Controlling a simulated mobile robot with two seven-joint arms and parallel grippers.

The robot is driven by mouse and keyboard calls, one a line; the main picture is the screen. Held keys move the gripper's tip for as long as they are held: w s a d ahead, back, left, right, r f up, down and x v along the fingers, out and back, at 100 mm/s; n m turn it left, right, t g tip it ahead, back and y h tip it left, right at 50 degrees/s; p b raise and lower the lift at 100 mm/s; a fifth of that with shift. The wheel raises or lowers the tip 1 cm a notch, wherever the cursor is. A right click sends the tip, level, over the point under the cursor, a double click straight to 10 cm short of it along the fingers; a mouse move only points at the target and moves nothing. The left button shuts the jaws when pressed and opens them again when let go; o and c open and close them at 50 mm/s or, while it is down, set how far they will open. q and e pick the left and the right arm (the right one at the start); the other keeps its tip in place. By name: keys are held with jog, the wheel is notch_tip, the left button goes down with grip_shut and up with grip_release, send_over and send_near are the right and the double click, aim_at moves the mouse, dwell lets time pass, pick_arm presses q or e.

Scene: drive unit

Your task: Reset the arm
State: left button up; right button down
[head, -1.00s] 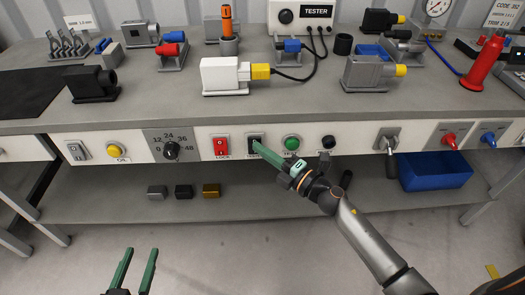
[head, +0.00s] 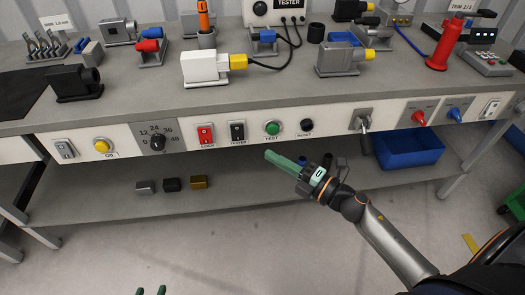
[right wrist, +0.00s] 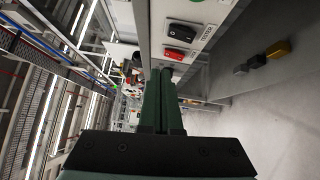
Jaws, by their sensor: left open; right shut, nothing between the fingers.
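My right gripper (head: 270,155) has green fingers shut together with nothing between them. In the head view it hangs in front of the bench's white front panel (head: 330,129), below and apart from the black tester switch (head: 237,132) and the green test button (head: 272,128). In the right wrist view the shut fingers (right wrist: 162,85) point towards the panel edge, near the red lock switch (right wrist: 178,54) and the tester switch (right wrist: 184,33). My left gripper (head: 150,291) shows only its two green fingertips at the bottom edge, apart and empty.
Small blocks (head: 171,184) lie on the lower shelf. Floor in front is clear.

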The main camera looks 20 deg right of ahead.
jog(key=shift+s+d+r, duration=0.1)
jog(key=shift+s+d, duration=0.1)
jog(key=shift+s, duration=0.15)
dwell(0.3)
